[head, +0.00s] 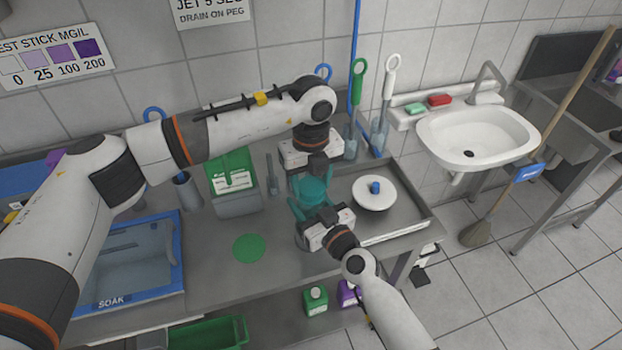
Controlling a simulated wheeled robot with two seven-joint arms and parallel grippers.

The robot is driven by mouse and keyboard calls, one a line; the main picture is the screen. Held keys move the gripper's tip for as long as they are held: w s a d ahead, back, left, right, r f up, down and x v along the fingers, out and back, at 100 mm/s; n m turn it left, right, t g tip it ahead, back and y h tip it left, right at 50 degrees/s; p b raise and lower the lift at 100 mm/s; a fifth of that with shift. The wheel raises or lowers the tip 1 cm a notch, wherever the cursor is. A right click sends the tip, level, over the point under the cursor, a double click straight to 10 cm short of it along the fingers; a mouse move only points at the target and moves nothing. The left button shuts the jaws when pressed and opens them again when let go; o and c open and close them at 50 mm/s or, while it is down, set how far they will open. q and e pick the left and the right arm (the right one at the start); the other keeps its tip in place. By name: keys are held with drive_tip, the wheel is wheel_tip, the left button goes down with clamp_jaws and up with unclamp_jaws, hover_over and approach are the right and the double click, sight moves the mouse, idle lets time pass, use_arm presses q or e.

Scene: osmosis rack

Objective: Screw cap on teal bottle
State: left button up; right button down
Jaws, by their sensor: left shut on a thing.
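The teal bottle (313,189) stands upright near the middle of the steel bench. A dark piece that looks like its cap (317,164) sits at its top. My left gripper (313,165) reaches in from behind and is shut at this dark cap; its fingertips are hard to make out. My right gripper (316,206) comes from the front, low at the bottle's body. Its fingers blend with the teal, so I cannot tell how tightly they close. Whether the cap is seated or just touching the neck is not clear.
A white round dish (365,202) with a blue piece (375,187) lies right of the bottle. A green disc (249,248) and a green-and-grey box (236,203) are to the left. The blue-rimmed soak basin (176,300) is farther left. Brushes (358,95) stand behind.

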use_arm(q)
drive_tip(key=m, duration=1.6)
drive_tip(key=shift+m, duration=0.3)
drive_tip(key=m, duration=0.4)
drive_tip(key=shift+m, duration=0.3)
drive_tip(key=m, duration=0.4)
drive_tip(key=shift+w+m, duration=0.1)
drive_tip(key=shift+m, duration=0.2)
drive_tip(key=m, duration=0.4)
drive_tip(key=shift+m, duration=0.3)
drive_tip(key=m, duration=0.3)
drive_tip(key=o, duration=1.2)
drive_tip(key=shift+f, duration=0.1)
drive_tip(key=shift+c, duration=0.2)
